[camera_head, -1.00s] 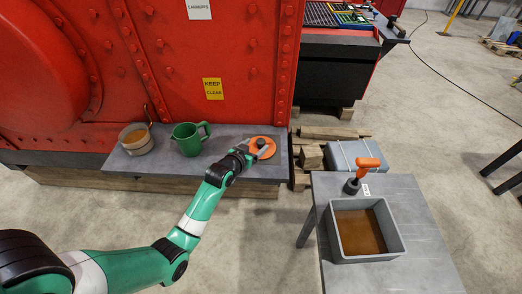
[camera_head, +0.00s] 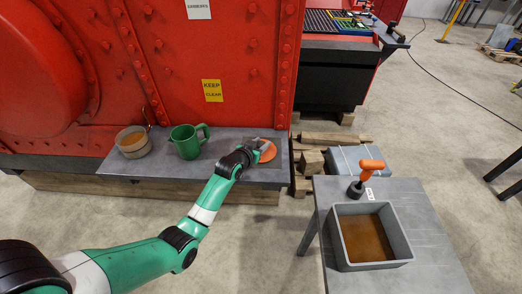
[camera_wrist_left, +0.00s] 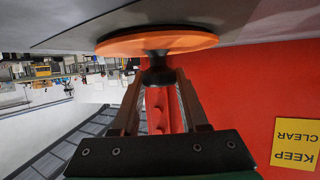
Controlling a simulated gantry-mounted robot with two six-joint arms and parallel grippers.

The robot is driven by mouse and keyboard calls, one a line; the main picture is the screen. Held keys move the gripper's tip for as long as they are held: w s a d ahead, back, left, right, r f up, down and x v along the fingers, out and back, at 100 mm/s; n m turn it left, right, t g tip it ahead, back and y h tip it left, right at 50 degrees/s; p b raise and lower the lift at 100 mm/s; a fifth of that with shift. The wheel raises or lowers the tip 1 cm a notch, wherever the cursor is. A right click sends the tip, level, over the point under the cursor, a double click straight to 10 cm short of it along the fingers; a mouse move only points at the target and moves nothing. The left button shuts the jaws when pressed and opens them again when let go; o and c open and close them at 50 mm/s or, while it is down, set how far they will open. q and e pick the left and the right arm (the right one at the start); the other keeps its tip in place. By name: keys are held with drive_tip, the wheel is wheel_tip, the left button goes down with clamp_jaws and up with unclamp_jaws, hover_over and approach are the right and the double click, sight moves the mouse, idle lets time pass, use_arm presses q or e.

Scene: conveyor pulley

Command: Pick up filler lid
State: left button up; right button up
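The filler lid (camera_head: 267,151) is a flat orange disc lying on the grey shelf, at the shelf's right end. In the left wrist view the lid (camera_wrist_left: 160,42) fills the top, with its dark knob (camera_wrist_left: 158,75) pointing towards my gripper. My left gripper (camera_head: 255,150) is at the lid and hides part of it in the head view. In the left wrist view its two fingers (camera_wrist_left: 158,82) stand one on each side of the knob, very close to it. I cannot tell whether they press on it. My right gripper is not in view.
A green jug (camera_head: 187,141) and a container of amber contents (camera_head: 133,142) stand left on the shelf (camera_head: 240,173), against the red machine (camera_head: 240,60). At right, a table (camera_head: 432,230) carries a grey tray (camera_head: 345,238) and an orange-handled tool (camera_head: 371,165).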

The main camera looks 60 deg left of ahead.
sight(261, 144)
use_arm(q)
clamp_jaws()
drive_tip(key=shift+r, duration=0.3)
drive_tip(key=r+p, duration=0.3)
drive_tip(key=r, duration=0.1)
drive_tip(key=shift+s+d, duration=0.2)
drive_tip(key=shift+d, duration=0.05)
drive_tip(key=s+d+r+p, duration=0.7)
drive_tip(key=s+d+r, duration=0.1)
drive_tip(key=s+d, duration=0.1)
drive_tip(key=shift+d+r, duration=0.2)
drive_tip(key=shift+d, duration=0.3)
